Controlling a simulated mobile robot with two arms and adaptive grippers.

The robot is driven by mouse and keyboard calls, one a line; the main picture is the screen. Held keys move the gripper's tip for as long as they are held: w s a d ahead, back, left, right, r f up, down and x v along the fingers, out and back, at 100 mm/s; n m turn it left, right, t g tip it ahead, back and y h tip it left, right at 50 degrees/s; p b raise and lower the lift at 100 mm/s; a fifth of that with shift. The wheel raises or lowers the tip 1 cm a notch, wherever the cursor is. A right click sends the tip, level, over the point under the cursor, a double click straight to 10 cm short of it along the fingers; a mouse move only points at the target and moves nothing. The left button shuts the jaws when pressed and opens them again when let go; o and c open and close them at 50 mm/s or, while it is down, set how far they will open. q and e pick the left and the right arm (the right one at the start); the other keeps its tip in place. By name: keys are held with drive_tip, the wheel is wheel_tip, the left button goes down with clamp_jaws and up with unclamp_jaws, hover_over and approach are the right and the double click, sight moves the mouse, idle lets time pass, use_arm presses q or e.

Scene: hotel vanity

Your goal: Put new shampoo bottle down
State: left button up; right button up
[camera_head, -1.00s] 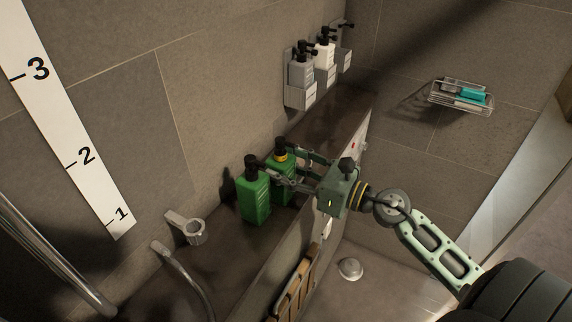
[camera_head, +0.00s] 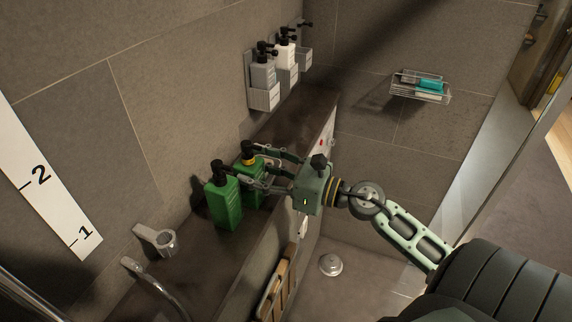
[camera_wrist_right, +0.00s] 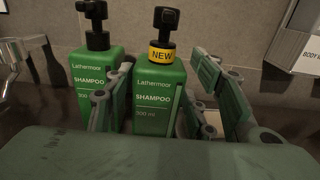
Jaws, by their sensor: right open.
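The new shampoo bottle (camera_head: 244,174) is green, with a black pump and a yellow neck band. It stands upright on the dark ledge (camera_head: 190,262). In the right wrist view the band on this bottle (camera_wrist_right: 153,120) reads "NEW". A second green shampoo bottle (camera_head: 223,206) without a band stands close beside it, on its left. My right gripper (camera_head: 256,168) is open, with one finger on each side of the new bottle. Its left finger sits in the narrow gap between the bottles; I cannot tell whether it touches either. The bottle bases are partly hidden. My left gripper is not in view.
Wall dispensers (camera_head: 275,75) hang above the ledge's far end. A wire basket (camera_head: 420,88) hangs on the far wall. A metal tap fitting (camera_head: 155,240) is near the ledge's front left. A wooden slatted piece (camera_head: 278,285) is below the ledge's edge.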

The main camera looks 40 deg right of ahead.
drive_tip(key=b+v, duration=0.5)
drive_tip(key=v, duration=0.6)
drive_tip(key=shift+d+f, duration=0.1)
drive_tip(key=shift+f, duration=0.05)
